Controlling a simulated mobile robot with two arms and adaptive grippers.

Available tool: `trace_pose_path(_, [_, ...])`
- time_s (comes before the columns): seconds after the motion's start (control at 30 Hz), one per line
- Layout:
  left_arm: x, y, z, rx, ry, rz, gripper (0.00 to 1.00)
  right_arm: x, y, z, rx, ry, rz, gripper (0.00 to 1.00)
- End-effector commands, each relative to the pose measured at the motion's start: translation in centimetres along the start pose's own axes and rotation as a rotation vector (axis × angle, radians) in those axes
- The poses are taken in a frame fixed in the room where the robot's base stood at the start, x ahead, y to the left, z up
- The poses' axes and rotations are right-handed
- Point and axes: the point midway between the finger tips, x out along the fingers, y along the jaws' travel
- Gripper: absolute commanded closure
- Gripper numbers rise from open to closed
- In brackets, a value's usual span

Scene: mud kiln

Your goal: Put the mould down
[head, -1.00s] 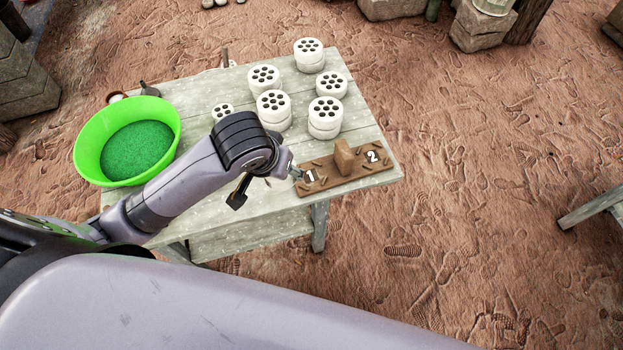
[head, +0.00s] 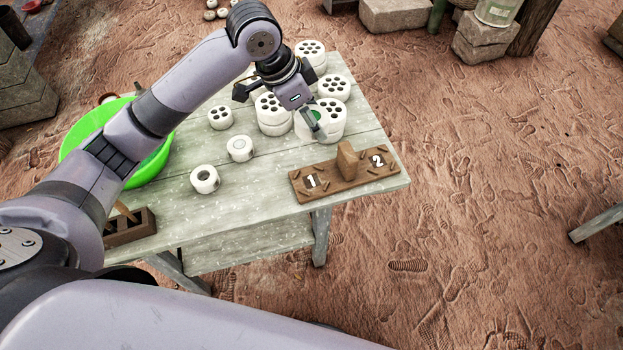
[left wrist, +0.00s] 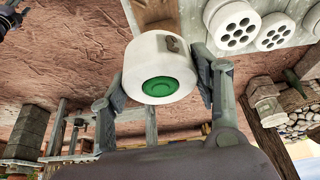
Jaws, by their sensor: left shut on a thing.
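My left gripper (head: 312,124) is shut on a white round mould with a green centre, above the back right of the table (head: 225,185). In the left wrist view the mould (left wrist: 160,62) sits between the two fingers, with a dark mark on its side. Beneath and behind the gripper stand several white moulds with holes, partly hidden by it. A brown board (head: 325,182) marked 1 and 2, with an upright brown block (head: 347,158), lies at the table's right end. A dark part at the upper left corner of the left wrist view looks like my right gripper (left wrist: 10,18), cut off.
A green basin (head: 85,143) is behind my left arm. A brown wooden box (head: 130,228) is at the front left. The table's front middle is clear.

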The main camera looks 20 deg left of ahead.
Motion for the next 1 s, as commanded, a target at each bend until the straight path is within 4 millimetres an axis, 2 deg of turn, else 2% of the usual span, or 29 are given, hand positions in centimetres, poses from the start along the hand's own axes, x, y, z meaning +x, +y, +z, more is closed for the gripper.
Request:
trace_pose_path(0.17, [2.6, 0.0, 1.2, 0.006, -0.004, 0.008, 0.78, 0.1, 0.2, 0.0, -0.001, 0.000, 0.002, 0.60])
trace_pose_path(0.4, [8.7, 0.1, 3.7, 0.003, -0.004, 0.007, 0.78, 0.1, 0.2, 0.1, -0.001, -0.001, 0.002, 0.60])
trace_pose_path(0.6, [12.7, 0.1, 5.3, 0.004, -0.001, 0.006, 0.78, 0.1, 0.2, 0.1, -0.001, 0.000, 0.002, 0.60])
trace_pose_path(0.87, [14.7, 0.0, 6.0, 0.006, 0.000, 0.004, 0.78, 0.1, 0.2, 0.1, -0.001, -0.001, 0.002, 0.60])
trace_pose_path(1.0, [16.5, 0.0, 6.8, 0.004, -0.002, 0.004, 0.78, 0.1, 0.1, 0.1, -0.002, -0.001, 0.002, 0.60])
